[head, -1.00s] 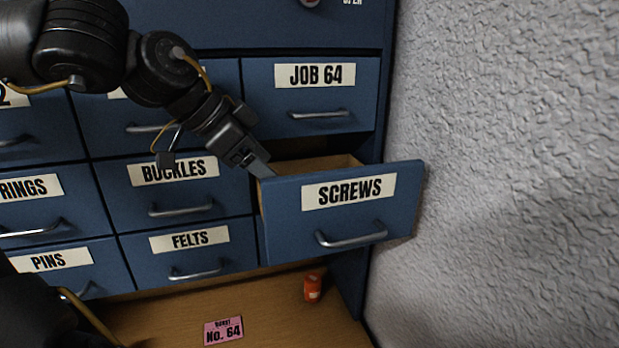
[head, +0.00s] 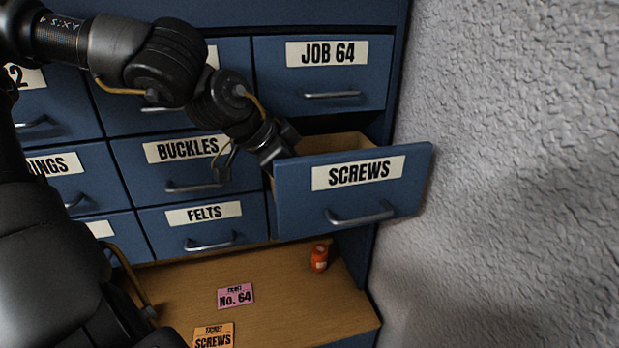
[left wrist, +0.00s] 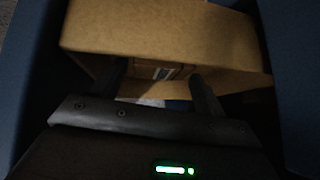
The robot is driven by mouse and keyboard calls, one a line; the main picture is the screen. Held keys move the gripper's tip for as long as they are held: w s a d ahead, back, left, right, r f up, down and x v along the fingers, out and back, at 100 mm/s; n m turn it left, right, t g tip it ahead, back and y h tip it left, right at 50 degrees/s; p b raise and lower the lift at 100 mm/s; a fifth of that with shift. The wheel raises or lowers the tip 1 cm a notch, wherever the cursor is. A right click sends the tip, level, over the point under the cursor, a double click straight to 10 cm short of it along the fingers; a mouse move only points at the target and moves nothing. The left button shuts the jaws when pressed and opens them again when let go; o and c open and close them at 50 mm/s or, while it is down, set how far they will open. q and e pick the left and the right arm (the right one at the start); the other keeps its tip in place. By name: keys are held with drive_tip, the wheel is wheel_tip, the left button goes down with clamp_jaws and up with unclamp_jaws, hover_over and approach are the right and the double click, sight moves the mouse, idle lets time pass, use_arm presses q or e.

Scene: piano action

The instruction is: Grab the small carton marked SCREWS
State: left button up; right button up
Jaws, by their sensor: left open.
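The drawer marked SCREWS (head: 290,205) is pulled open in the head view. My left gripper (head: 280,152) reaches down into it from above, behind its front, and its fingertips are hidden there. In the left wrist view, my left gripper (left wrist: 158,88) is open, with its two fingers apart inside the drawer. A small brown thing with a dark and pale marking, probably the carton (left wrist: 166,72), shows between the fingertips, mostly in shadow. I cannot read its marking or tell whether the fingers touch it. My right gripper is not in view.
Closed drawers JOB 64 (head: 370,90), BUCKLES (head: 150,180) and FELTS (head: 160,235) surround the open one. A rough grey wall (head: 510,170) stands close at right. An orange container (head: 319,258), pink ticket (head: 235,296) and orange SCREWS ticket (head: 213,336) are on the wooden surface below.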

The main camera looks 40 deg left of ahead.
use_arm(q)
drive_tip(key=shift+p+x, duration=0.35)
drive_tip(key=shift+x, duration=1.15)
drive_tip(key=c, duration=0.6)
drive_tip(key=shift+c, duration=0.2)
drive_tip(key=shift+r, duration=0.1)
